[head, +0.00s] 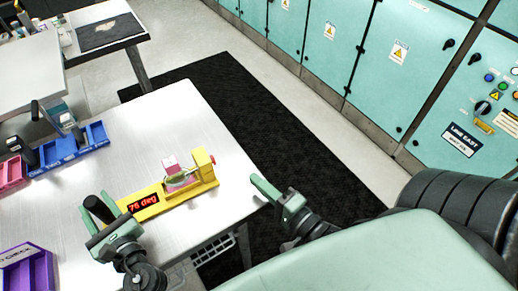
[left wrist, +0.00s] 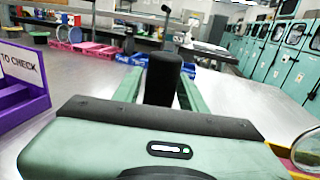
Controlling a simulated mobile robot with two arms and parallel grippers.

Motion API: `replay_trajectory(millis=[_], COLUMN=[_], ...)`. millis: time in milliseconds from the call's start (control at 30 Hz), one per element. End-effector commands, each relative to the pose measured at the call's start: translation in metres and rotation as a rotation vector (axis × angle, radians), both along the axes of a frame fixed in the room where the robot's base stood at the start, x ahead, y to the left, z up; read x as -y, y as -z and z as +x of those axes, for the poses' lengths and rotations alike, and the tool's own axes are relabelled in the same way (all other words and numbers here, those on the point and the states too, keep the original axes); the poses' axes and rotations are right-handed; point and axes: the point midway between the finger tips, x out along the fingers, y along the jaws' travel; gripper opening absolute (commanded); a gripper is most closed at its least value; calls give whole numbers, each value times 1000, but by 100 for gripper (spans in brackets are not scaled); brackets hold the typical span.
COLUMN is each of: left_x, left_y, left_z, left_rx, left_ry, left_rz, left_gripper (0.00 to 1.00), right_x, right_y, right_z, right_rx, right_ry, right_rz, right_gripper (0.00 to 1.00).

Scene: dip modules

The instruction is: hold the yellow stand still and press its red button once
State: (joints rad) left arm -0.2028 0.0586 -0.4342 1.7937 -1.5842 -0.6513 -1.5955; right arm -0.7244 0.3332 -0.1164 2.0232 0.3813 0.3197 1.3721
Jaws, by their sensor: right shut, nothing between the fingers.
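The yellow stand (head: 150,208) lies near the table's right front edge, with a red "76 deg" display (head: 143,203) on its left part. A yellow block (head: 203,165) rises at its right end, with the small red button (head: 213,159) on the block's right side. My left gripper (head: 99,208) is beside the stand's left end, its fingers apart around a dark upright part; the left wrist view (left wrist: 161,82) shows this too. Whether it touches the stand cannot be told. My right gripper (head: 256,182) is shut and empty, right of the button and apart from it.
A pink-and-white piece (head: 171,163) and a greenish object sit on the stand. A purple tray (head: 28,270) is at the front left, a blue tray (head: 75,146) and pink tray (head: 12,172) farther back. Teal cabinets (head: 320,40) line the far side.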

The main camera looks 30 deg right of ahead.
Motion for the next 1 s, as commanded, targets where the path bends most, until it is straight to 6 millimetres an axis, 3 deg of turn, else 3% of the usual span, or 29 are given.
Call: replay_trajectory(millis=[400, 1000], left_x=[1, 11], left_y=[0, 1], left_z=[-3, -50], left_rx=[-1, -1], left_ry=[1, 2], left_rz=[0, 0], left_gripper=[57, 57], right_x=[0, 0], right_y=[0, 1], right_z=[0, 0], right_rx=[0, 0], right_ry=[0, 0], right_rz=[0, 0], right_gripper=[0, 0])
